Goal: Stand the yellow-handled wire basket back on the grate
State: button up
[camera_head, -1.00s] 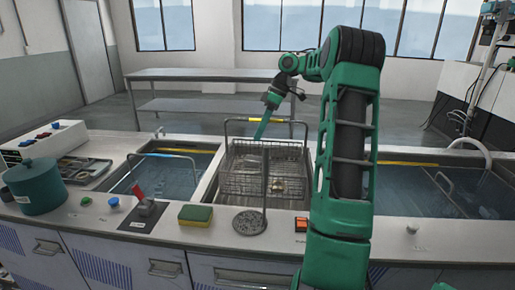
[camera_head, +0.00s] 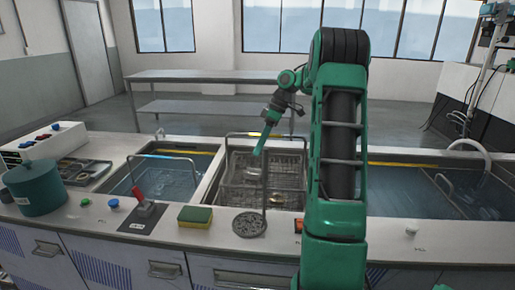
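The wire basket (camera_head: 286,172) is in the middle tank (camera_head: 212,180). Its tall bail handle (camera_head: 238,135) stands up above the rim. A small brass-coloured item shows low in the basket. The grate cannot be made out beneath it. Whether the basket touches bottom is unclear.
A left tank (camera_head: 172,180) holds a wire handle; a right tank (camera_head: 400,195) holds a tilted one. On the front ledge are a perforated disc with an upright rod (camera_head: 248,224), a sponge (camera_head: 195,215), a red-levered block (camera_head: 142,215) and a green pot (camera_head: 35,188).

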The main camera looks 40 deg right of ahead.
jog(key=v, duration=1.2)
dwell(0.5)
dwell(0.5)
